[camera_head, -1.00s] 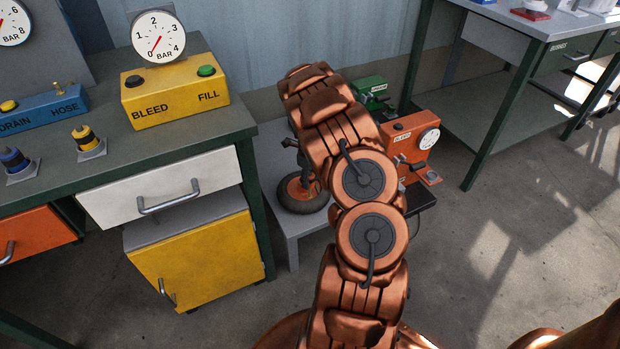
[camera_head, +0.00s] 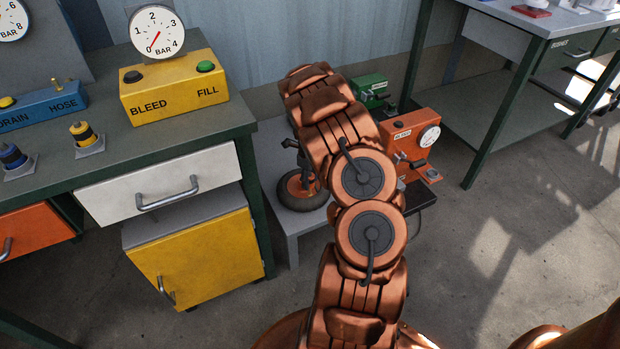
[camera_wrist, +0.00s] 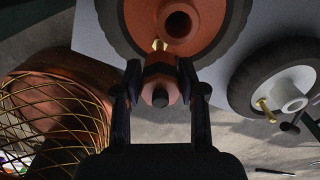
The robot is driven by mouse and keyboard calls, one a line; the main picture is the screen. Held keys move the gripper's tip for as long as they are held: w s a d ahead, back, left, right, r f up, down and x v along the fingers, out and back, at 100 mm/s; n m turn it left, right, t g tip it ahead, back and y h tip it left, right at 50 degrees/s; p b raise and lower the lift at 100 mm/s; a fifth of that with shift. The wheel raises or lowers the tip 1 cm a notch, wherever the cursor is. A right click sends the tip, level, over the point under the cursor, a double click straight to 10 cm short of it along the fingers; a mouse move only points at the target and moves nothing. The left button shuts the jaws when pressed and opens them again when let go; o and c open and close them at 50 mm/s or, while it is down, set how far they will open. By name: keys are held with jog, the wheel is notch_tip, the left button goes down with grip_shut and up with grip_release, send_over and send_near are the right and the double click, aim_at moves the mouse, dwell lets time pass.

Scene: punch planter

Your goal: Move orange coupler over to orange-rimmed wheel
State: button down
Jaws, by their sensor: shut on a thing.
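The orange-rimmed wheel (camera_head: 293,187) has a dark tyre and lies on a low grey bench behind my arm. In the wrist view this wheel (camera_wrist: 207,38) fills the top, with a round hub and a small brass valve stem (camera_wrist: 158,45). My gripper (camera_wrist: 160,70) is shut on the orange coupler (camera_wrist: 158,76), a faceted piece with a dark round end towards the camera. The coupler's far end lines up with the valve stem. I cannot tell whether they touch. In the head view my gripper (camera_head: 305,165) is over the wheel, partly hidden by my arm.
A pale-rimmed wheel (camera_wrist: 294,92) with a brass stem lies to the right in the wrist view. An orange box with a gauge (camera_head: 413,145) and a green box (camera_head: 371,88) stand behind my arm. The workbench (camera_head: 120,165) with drawers is at left.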

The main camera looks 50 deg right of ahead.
aim_at(310, 175)
jog(key=shift+f+b, duration=0.4)
jog(key=shift+f, duration=0.3)
jog(key=c, duration=0.6)
grip_release()
jog(key=shift+r, duration=0.15)
notch_tip(310, 175, up, 12)
jog(key=shift+f, duration=0.15)
